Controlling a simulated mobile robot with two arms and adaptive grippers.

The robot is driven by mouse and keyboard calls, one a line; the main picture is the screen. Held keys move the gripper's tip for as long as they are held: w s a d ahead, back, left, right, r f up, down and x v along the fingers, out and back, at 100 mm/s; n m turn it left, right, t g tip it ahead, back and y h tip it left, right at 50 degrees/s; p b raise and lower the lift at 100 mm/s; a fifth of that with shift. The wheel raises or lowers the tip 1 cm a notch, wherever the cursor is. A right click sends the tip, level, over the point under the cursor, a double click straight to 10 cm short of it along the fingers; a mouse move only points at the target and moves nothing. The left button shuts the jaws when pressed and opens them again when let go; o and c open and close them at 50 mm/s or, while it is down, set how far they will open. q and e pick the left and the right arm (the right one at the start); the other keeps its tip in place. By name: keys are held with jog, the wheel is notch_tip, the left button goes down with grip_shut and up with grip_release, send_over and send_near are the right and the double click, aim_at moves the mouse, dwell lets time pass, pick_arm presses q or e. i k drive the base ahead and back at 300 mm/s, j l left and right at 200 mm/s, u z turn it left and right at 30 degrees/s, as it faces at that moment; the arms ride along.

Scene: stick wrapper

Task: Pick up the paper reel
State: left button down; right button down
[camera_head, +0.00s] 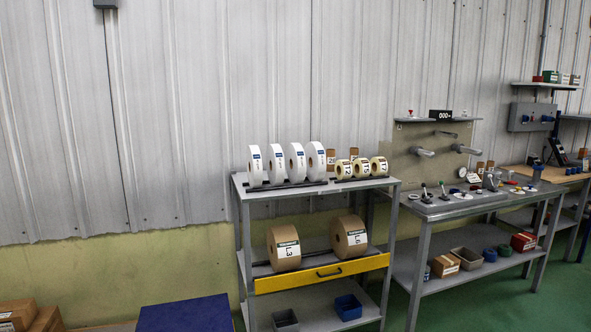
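Several large white reels (297,162) stand upright in a row on the top of a grey shelf cart (330,190). Three smaller cream reels (361,168) with brown cores stand to their right on the same top. Two wide brown paper reels stand on the shelf below: the left one (284,248) has a label reading "L3", the right one (349,237) a similar label. I cannot tell which reel the task names. Neither of my grippers is in view.
A grey workbench (470,205) with tools stands right of the cart. The cart has a yellow drawer front (320,274), with a grey bin (285,320) and a blue bin (348,307) below. A blue surface (185,314) and cardboard boxes (28,316) are at lower left.

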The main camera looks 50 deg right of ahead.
aim_at(275, 161)
jog(key=z, duration=1.35)
